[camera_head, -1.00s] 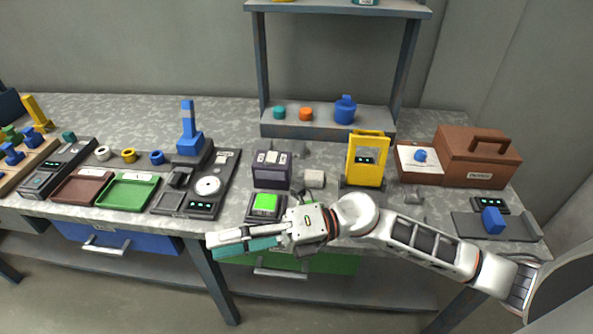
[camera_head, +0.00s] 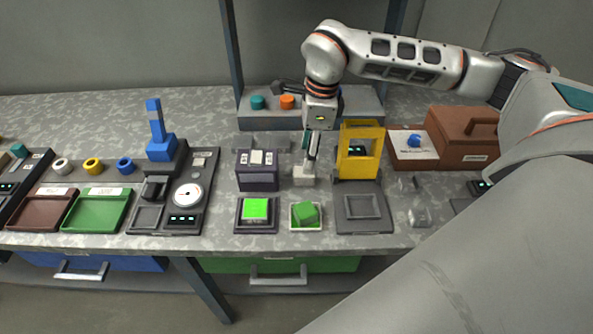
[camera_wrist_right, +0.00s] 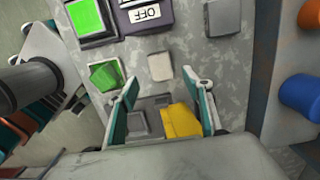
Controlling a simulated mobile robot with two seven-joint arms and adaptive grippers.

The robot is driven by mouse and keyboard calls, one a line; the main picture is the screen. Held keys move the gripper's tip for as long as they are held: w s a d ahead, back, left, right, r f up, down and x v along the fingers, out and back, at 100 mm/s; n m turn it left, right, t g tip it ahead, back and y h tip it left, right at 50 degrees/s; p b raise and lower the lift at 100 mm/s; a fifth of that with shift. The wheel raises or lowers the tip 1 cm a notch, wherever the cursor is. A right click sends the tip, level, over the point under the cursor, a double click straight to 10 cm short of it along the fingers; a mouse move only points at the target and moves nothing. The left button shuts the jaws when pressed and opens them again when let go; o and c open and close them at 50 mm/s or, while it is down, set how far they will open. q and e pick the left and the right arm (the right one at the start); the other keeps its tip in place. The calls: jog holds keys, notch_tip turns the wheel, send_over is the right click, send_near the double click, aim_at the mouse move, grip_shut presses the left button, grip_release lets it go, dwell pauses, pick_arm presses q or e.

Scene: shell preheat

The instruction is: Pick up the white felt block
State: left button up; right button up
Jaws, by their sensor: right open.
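The white felt block (camera_head: 304,175) lies on the table between the dark OFF box and the yellow frame. In the right wrist view the white felt block (camera_wrist_right: 160,66) lies just ahead of the fingertips, roughly midway between them. My right gripper (camera_head: 311,150) points down over the block in the head view, its fingers partly overlapping the block's far side. In the wrist view my right gripper (camera_wrist_right: 167,86) is open with nothing between its teal-padded fingers. Whether a finger touches the block I cannot tell. My left gripper is not in view.
The dark OFF box (camera_head: 257,171) stands close left of the block, the yellow frame (camera_head: 360,152) close right. In front are a green-lit button (camera_head: 257,209) and a green block (camera_head: 305,213) in a small white tray. A shelf (camera_head: 255,121) stands behind.

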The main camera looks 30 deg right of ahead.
aim_at(304, 176)
notch_tip(304, 176, down, 2)
jog(key=shift+s+a, duration=0.1)
jog(key=shift+w+a+f, duration=0.1)
jog(key=shift+w+f, duration=0.05)
jog(key=shift+f, duration=0.75)
jog(key=shift+w+a+f, duration=0.1)
jog(key=shift+w+f, duration=0.05)
jog(key=shift+f, duration=0.7)
jog(key=shift+w+a+f, duration=0.1)
jog(key=shift+w+f, duration=0.05)
jog(key=shift+f, duration=0.75)
jog(key=c, duration=1)
